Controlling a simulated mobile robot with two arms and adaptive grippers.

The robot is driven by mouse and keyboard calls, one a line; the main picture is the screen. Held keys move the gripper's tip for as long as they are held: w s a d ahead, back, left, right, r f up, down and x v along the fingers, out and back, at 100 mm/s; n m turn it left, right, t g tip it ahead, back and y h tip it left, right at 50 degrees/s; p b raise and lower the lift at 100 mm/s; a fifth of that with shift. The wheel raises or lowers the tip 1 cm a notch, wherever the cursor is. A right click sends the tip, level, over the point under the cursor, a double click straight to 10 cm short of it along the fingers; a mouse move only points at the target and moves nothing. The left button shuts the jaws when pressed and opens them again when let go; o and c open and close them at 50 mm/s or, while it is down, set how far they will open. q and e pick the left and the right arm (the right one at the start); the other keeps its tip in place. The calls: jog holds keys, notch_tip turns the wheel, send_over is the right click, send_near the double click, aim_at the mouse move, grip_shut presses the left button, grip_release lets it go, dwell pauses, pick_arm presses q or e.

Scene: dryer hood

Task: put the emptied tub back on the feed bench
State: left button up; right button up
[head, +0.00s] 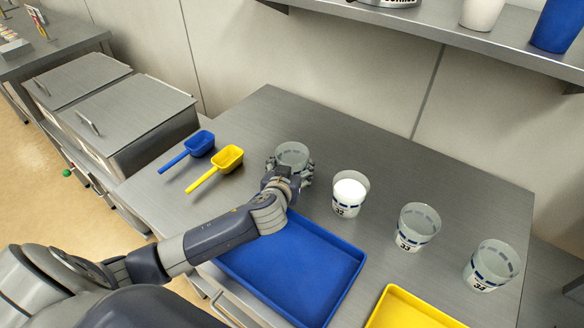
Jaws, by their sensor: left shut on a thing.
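A clear tub (293,153) is at the back of the steel feed bench (330,150). My left gripper (290,172) is shut on it from the front. The tub looks upright and empty inside. The gripper hides its lower front, so I cannot tell whether its base touches the bench. To its right stand a tub marked 32 (349,192) with white contents, a tub marked 33 (417,228) and a tub marked 34 (491,266). The last two look empty. My right gripper is not in view.
A blue tray (290,268) lies in front of the tubs, with a yellow tray (410,308) to its right. A blue scoop (199,144) and a yellow scoop (227,158) lie left of the held tub. A shelf (440,28) overhangs the back right. Lidded bins (135,110) stand left.

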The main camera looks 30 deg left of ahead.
pick_arm(q)
jog(key=shift+o, duration=0.2)
jog(key=shift+f, duration=0.15)
jog(key=shift+c, duration=0.2)
jog(key=shift+f, duration=0.1)
jog(key=shift+f, duration=0.15)
jog(key=o, duration=1.3)
jog(key=shift+r, duration=0.2)
